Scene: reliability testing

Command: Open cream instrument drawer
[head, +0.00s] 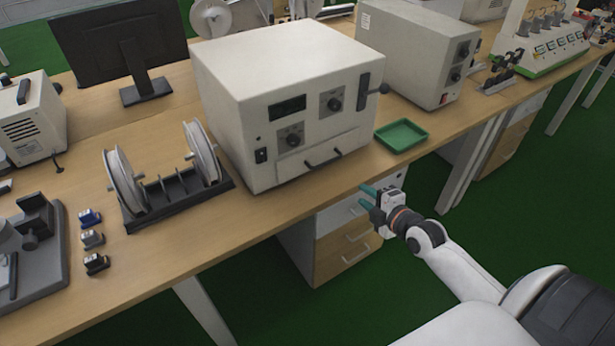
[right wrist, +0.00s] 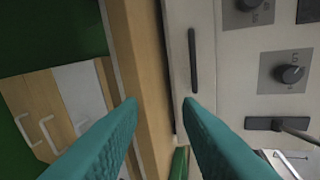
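The cream instrument (head: 282,100) is a large box on the wooden bench in the head view. Its drawer (head: 318,153) is at the bottom of the front face, looks shut, and has a dark bar handle (head: 323,159). In the right wrist view the handle (right wrist: 192,60) lies ahead of the fingers. My right gripper (head: 366,197) is in front of the bench edge, below and right of the handle, and apart from it. Its two teal fingers (right wrist: 160,105) are spread with nothing between them. My left gripper is in neither view.
A green tray (head: 402,136) sits right of the instrument. A reel stand (head: 176,195) stands to its left. The bench edge (right wrist: 148,85) and under-bench drawers (head: 345,245) are close to my right gripper. A side lever (head: 383,88) sticks out from the instrument's front right.

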